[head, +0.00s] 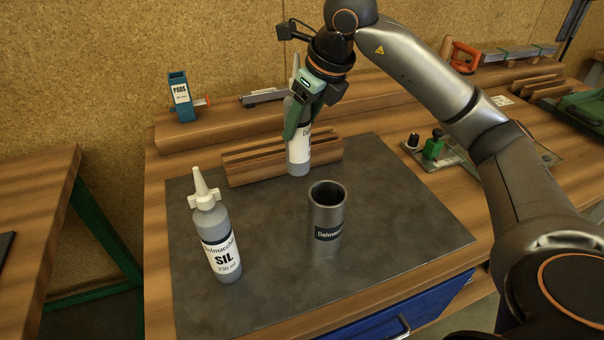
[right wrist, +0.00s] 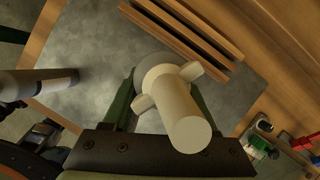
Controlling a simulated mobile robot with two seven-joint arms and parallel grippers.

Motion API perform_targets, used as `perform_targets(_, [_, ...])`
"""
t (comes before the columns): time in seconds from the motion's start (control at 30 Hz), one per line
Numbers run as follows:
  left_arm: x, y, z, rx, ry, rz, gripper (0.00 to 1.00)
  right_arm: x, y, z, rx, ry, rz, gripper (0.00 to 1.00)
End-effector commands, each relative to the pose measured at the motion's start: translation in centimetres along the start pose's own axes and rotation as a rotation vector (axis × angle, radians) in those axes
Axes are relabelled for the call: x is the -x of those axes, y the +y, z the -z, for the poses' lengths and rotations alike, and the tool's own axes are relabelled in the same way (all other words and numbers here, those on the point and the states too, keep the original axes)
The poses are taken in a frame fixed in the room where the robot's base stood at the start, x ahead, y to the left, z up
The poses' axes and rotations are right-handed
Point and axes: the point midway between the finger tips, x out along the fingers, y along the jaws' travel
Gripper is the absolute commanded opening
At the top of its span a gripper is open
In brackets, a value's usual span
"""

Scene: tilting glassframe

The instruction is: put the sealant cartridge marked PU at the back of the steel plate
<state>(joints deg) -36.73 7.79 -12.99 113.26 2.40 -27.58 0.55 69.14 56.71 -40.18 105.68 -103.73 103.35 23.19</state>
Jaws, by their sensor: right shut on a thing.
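My right gripper (head: 299,118) is shut on a grey cartridge (head: 299,160) with a white label. The cartridge is upright at the back of the steel plate (head: 390,190), just in front of a grooved wooden block (head: 240,165). A cartridge marked SIL (head: 218,240) stands at the plate's front left. My left gripper is not in view.
An open steel cylinder (head: 326,220) stands mid-plate, to the right of the SIL cartridge. A blue PADS box (head: 181,98) stands on the back ledge. The plate's right part is clear.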

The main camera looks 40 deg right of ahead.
Motion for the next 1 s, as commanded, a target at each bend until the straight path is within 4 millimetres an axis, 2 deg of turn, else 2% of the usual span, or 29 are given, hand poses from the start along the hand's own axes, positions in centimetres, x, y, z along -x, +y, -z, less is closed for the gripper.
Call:
perform_targets(0.1, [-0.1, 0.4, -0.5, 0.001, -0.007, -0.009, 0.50, -1.8, -0.1, 0.8, -0.002, 0.000, 0.002, 0.00])
perform_targets(0.27, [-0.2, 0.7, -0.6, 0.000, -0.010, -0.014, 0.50, -2.9, 0.0, 1.2, -0.002, -0.002, 0.001, 0.00])
perform_targets(0.5, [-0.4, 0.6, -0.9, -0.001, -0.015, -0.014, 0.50, -5.7, 0.0, 2.4, -0.003, -0.001, 0.002, 0.00])
perform_targets(0.9, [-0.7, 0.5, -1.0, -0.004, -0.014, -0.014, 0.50, -6.4, 0.0, 2.6, -0.002, -0.004, 0.001, 0.00])
perform_targets(0.93, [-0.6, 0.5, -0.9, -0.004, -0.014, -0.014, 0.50, -6.3, 0.0, 2.6, -0.002, -0.001, 0.001, 0.61])
perform_targets(1.0, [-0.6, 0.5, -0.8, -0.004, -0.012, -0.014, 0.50, -6.3, 0.0, 2.6, -0.002, -0.001, 0.001, 0.69])
